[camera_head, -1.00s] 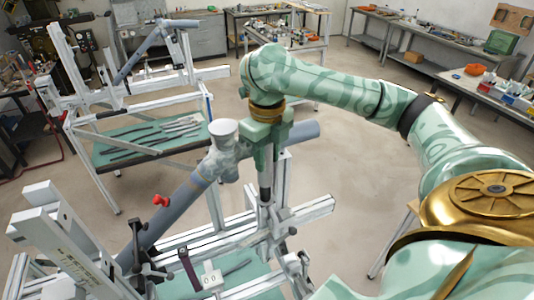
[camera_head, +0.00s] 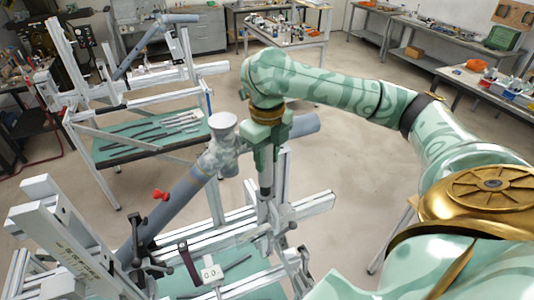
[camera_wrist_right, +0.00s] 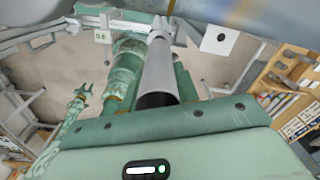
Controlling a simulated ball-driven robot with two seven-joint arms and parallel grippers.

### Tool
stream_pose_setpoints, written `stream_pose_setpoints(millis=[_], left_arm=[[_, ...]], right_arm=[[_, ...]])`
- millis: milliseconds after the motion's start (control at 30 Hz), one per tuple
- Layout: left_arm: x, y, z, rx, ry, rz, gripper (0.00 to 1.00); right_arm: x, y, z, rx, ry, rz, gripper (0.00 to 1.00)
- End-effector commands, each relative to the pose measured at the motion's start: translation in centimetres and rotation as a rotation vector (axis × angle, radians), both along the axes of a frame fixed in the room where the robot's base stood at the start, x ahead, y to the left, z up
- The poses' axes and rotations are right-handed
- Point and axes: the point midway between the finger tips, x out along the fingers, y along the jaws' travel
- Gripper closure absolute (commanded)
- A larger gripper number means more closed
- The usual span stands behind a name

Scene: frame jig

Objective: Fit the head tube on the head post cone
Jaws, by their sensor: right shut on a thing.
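The head tube (camera_head: 222,129) stands upright at the centre of the head view, with a pale flared top. A grey-blue down tube (camera_head: 185,195) runs from its lug toward the lower left. A top tube (camera_head: 303,125) leads off right, its open end showing in the right wrist view (camera_wrist_right: 157,99). My right gripper (camera_head: 265,150) is shut on the top tube, just right of the head tube. I cannot pick out the head post cone or see whether the tube touches it. My left gripper (camera_wrist_right: 81,95) shows small in the wrist view, its fingers apart and empty.
Aluminium jig rails (camera_head: 235,228) and an upright post (camera_head: 265,190) stand below the gripper. A red knob (camera_head: 160,195) sits beside the down tube. A second jig bench with tools on a green mat (camera_head: 150,135) stands behind left. Open floor (camera_head: 350,175) lies to the right.

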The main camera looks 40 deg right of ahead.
Motion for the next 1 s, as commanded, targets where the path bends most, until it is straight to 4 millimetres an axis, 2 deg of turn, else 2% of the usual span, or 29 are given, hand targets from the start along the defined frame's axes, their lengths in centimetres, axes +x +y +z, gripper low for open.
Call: stream_pose_setpoints(millis=[1000], left_arm=[[0.0,0.0,-0.6,0.000,0.000,0.000,0.64]], right_arm=[[0.0,0.0,-2.1,0.000,0.000,0.001,0.95]])
